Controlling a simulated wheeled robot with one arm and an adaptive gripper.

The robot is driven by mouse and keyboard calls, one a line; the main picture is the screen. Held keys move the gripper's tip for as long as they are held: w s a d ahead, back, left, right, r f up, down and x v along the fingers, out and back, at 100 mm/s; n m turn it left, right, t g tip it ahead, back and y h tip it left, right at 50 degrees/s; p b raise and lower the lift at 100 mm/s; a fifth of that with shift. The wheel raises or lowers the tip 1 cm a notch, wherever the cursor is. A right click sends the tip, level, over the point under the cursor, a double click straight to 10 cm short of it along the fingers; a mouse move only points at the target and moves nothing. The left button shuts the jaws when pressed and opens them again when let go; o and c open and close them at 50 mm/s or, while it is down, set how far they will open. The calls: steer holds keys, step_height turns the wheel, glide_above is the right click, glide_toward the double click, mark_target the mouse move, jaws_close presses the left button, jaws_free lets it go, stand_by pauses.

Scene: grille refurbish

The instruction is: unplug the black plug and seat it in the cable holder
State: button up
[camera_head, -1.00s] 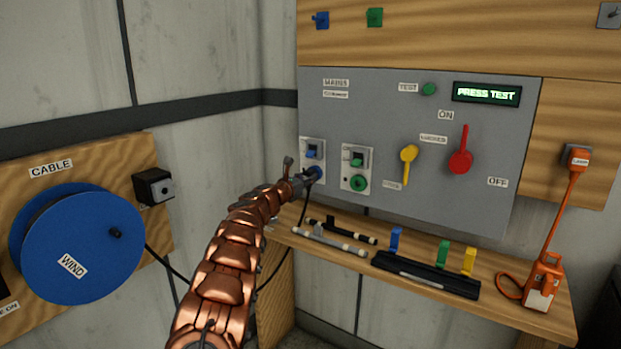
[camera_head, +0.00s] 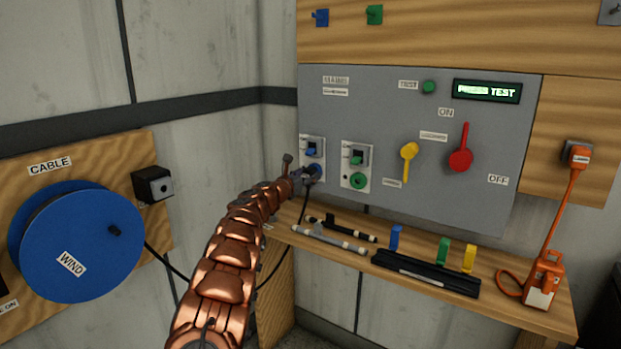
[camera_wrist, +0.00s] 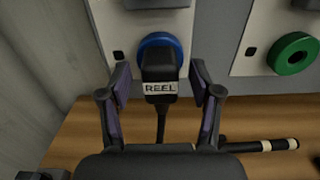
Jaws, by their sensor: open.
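The black plug (camera_wrist: 159,70), labelled REEL, sits in the blue-ringed socket (camera_wrist: 176,42) on the grey panel, with its cable hanging down. My gripper (camera_wrist: 159,82) is open, with one finger on each side of the plug and a visible gap to it on both sides. In the head view my gripper (camera_head: 303,176) is at the panel's lower left, and it largely hides the plug. The black box (camera_head: 153,186) with a round front opening, on the wooden board beside the reel, looks like the cable holder.
The blue cable reel (camera_head: 80,245) stands at left, its black cable running toward the panel. A wooden shelf (camera_head: 340,262) below the panel holds dark bars and coloured clips. A green ring socket (camera_wrist: 291,54) is right of the plug. An orange device (camera_head: 544,280) stands at far right.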

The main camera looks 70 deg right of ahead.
steer(key=b+v, duration=0.8)
steer(key=b, duration=0.4)
steer(key=shift+a, duration=0.4)
stand_by(0.5)
steer(key=shift+w, duration=0.1)
stand_by(0.5)
